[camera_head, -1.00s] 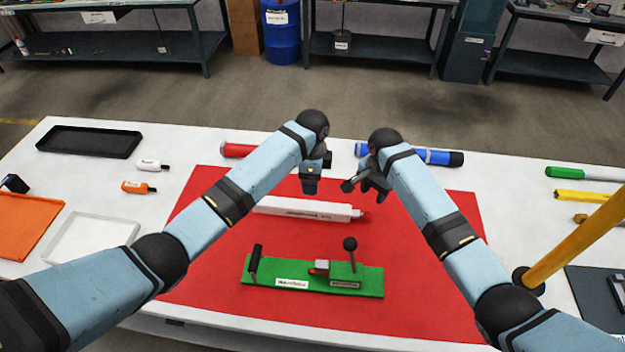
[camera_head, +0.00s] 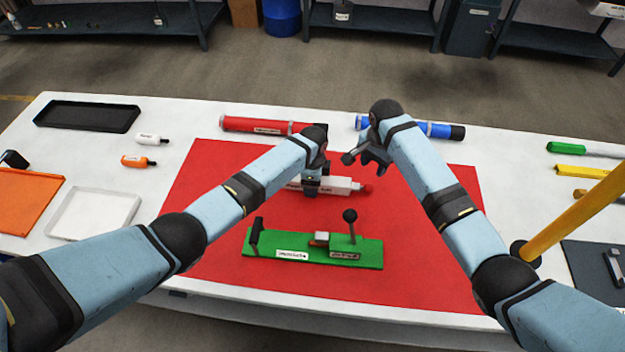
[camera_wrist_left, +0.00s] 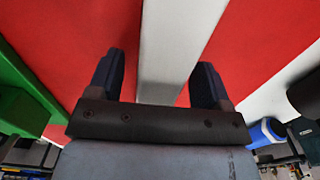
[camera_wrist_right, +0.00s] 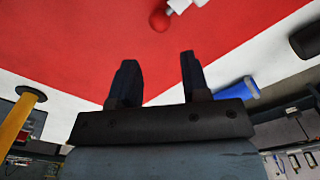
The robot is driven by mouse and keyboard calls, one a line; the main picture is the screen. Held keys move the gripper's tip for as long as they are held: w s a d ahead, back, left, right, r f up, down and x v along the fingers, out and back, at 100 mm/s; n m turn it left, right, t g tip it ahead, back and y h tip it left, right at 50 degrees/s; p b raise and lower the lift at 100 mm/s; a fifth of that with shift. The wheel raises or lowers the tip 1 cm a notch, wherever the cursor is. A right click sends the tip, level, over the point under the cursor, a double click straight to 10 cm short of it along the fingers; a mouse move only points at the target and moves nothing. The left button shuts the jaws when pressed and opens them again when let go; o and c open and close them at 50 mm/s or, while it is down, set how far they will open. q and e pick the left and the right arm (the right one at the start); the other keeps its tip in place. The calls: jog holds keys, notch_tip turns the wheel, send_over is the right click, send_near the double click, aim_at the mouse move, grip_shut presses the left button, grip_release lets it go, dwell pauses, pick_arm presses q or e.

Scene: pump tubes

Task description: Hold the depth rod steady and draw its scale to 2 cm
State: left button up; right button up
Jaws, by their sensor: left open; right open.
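A white bar-shaped body with a red tip, which looks like the depth rod (camera_head: 342,186), lies across the red mat. Its left part is hidden behind my left arm. My left gripper (camera_head: 312,184) is open at the body; in the left wrist view the white bar (camera_wrist_left: 172,50) runs between the spread fingers. I cannot tell whether they touch it. My right gripper (camera_head: 362,160) is open and empty, above and behind the red-tipped end. The red tip (camera_wrist_right: 158,20) shows in the right wrist view, beyond the fingers. The scale marks cannot be read.
A green base with levers (camera_head: 315,250) stands in front on the red mat (camera_head: 420,285). A red tube (camera_head: 265,126) and a blue tube (camera_head: 435,129) lie behind. A yellow post (camera_head: 575,220) rises at the right. The mat's right front is clear.

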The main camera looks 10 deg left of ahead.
aim_at(370, 186)
pick_arm(q)
jog(key=c, duration=1)
jog(key=shift+c, duration=1.1)
pick_arm(e)
jog(key=shift+o, duration=1.6)
jog(key=shift+s, duration=0.1)
pick_arm(q)
jog(key=shift+f, duration=0.1)
pick_arm(e)
notch_tip(370, 186, down, 10)
jog(key=m+t+y, duration=0.1)
jog(key=m, duration=0.2)
jog(key=shift+f+m+t, duration=0.1)
jog(key=shift+m+t, duration=0.3)
